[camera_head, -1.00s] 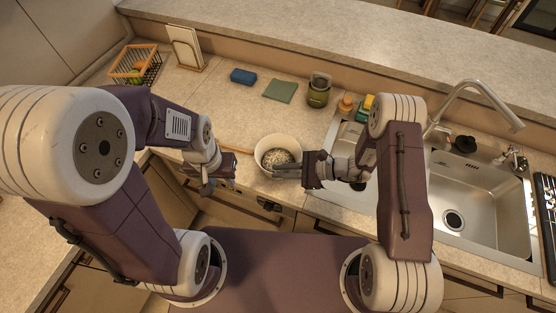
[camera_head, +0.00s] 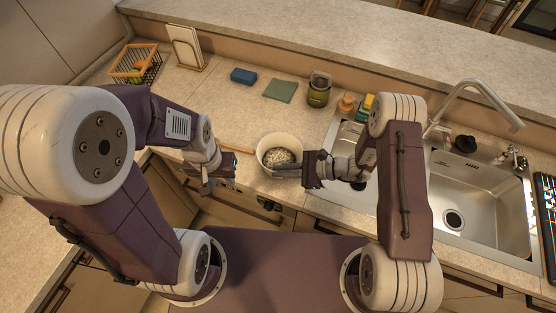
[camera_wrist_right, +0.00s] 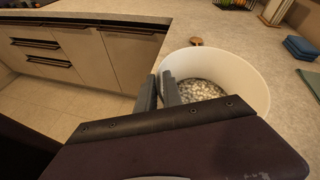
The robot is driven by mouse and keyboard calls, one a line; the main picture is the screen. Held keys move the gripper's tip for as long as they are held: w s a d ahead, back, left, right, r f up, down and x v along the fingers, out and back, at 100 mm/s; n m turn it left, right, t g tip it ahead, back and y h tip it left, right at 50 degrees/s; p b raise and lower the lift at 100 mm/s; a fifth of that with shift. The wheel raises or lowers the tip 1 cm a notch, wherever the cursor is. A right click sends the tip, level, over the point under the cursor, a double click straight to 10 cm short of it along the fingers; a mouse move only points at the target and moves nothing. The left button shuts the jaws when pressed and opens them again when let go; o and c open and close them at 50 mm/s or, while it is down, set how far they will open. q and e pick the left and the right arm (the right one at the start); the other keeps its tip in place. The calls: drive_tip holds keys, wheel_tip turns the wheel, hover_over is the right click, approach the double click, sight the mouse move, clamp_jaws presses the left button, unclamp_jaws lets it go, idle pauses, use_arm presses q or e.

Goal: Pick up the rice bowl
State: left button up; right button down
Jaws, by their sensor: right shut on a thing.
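The white rice bowl (camera_head: 269,141) stands upright at the front of the counter, with pale grains inside. It fills the middle right of the right wrist view (camera_wrist_right: 243,88). My right gripper (camera_head: 280,173) reaches in from the right at the bowl's near side. In the right wrist view its two fingers (camera_wrist_right: 158,92) are shut on the bowl's wall at the rim, one outside and one inside. I cannot tell whether the bowl is clear of the counter. My left gripper (camera_head: 226,167) is left of the bowl, apart from it; its fingertips are not clear.
A wooden utensil (camera_head: 236,148) lies left of the bowl.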

idle(0.8)
drive_tip(key=shift+w+r, duration=0.1)
drive_tip(key=shift+r, duration=0.4)
wheel_tip(320, 180, up, 3)
drive_tip(key=shift+f+b, duration=0.1)
drive_tip(key=shift+b, duration=0.45)
drive_tip(key=w+a+r+b, duration=0.3)
drive_tip(key=w+a+r, duration=0.4)
drive_tip(key=w+a, duration=0.1)
drive_tip(key=shift+w, duration=0.3)
